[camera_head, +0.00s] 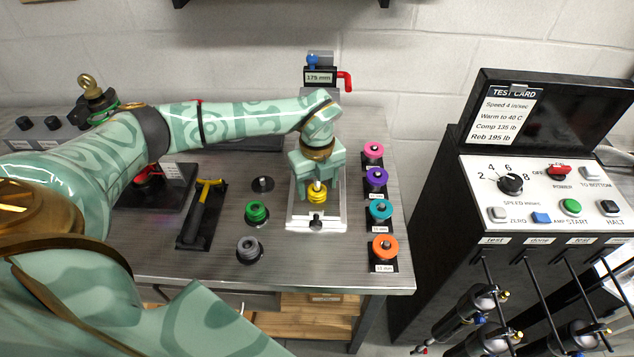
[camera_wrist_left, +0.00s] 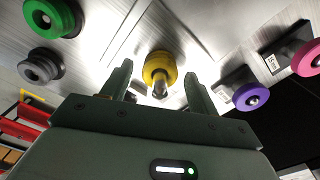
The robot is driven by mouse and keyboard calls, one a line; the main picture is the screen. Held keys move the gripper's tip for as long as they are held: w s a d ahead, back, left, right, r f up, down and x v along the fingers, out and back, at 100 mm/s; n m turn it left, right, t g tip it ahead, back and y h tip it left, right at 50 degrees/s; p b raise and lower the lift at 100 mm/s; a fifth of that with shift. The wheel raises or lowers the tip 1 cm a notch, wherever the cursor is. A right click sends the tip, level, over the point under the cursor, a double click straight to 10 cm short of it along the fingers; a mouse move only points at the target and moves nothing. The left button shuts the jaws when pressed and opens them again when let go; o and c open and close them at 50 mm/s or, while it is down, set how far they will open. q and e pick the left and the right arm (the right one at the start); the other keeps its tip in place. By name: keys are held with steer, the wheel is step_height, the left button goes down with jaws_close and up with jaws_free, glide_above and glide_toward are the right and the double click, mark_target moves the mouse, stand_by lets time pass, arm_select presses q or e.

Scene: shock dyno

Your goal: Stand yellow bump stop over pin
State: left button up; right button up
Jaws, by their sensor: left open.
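The yellow bump stop (camera_head: 317,196) stands on the pale metal plate (camera_head: 302,222) near the middle of the bench. It also shows in the left wrist view (camera_wrist_left: 158,64). A silver pin (camera_wrist_left: 160,88) shows at its centre, with the yellow ring around it. My left gripper (camera_head: 318,187) is above the plate and open, with a finger on either side of the bump stop. In the left wrist view the fingers stand apart with visible gaps to the yellow ring. The lower part of the pin is hidden. My right gripper is not in view.
A green bump stop (camera_head: 256,212) and a grey one (camera_head: 249,248) stand left of the plate, near an empty dark base (camera_head: 263,184). Pink, purple, teal and orange (camera_head: 385,247) ones line the right side. A yellow-headed tool (camera_head: 205,200) lies left. A control console (camera_head: 550,190) stands right.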

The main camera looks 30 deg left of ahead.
arm_select(q)
step_height(320, 180, up, 16)
steer(key=p, duration=0.2)
